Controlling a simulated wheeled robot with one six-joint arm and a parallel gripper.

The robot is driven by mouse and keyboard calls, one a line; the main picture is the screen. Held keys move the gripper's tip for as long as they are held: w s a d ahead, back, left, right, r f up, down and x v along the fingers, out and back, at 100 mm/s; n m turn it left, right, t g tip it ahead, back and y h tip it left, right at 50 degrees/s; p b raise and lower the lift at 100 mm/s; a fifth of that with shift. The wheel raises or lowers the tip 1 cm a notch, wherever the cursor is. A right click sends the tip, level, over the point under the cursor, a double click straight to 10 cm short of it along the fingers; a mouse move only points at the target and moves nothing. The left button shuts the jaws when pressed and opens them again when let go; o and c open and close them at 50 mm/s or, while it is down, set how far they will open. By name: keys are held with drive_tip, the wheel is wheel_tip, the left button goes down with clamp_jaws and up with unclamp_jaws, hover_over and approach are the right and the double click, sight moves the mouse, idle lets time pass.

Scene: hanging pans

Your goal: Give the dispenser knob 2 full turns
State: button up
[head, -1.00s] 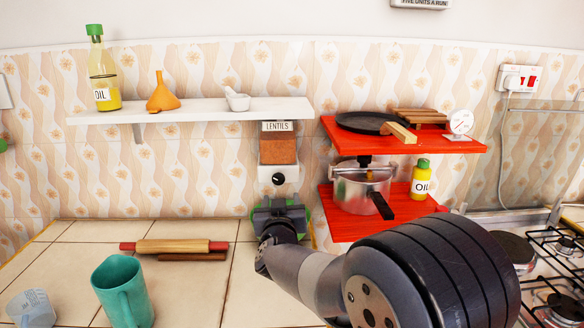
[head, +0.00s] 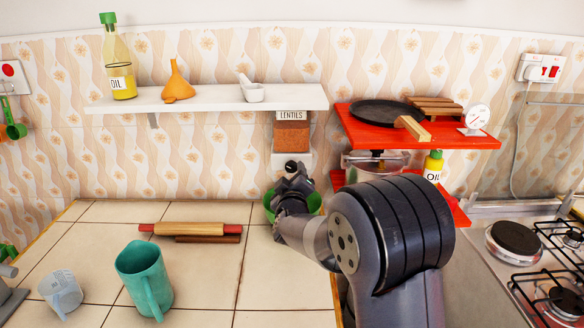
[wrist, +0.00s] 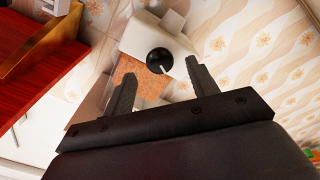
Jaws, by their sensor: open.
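The lentil dispenser (head: 291,134) hangs under the white shelf, with a LENTILS label and orange-brown contents. Its round black knob (wrist: 160,61) has a white pointer line and sits on a white body (wrist: 141,36). In the head view, the knob (head: 291,167) shows just above my gripper (head: 292,178). In the wrist view, my gripper (wrist: 159,78) is open and empty. Its fingers point towards the knob, which appears between their tips. I cannot tell how much depth separates them; no contact shows. The wrist partly hides the green bowl (head: 316,203) below the dispenser.
The red shelves (head: 440,139) stand close on the right, with a pan (head: 384,112) on top. The white shelf (head: 210,99) runs above.

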sight(292, 169)
drive_tip(key=shift+w+p, duration=0.3)
drive_tip(key=shift+w, duration=1.7)
drive_tip(key=c, duration=1)
drive_tip(key=shift+o, duration=0.2)
drive_tip(key=shift+m+b, duration=0.3)
drive_tip(key=shift+b, duration=0.1)
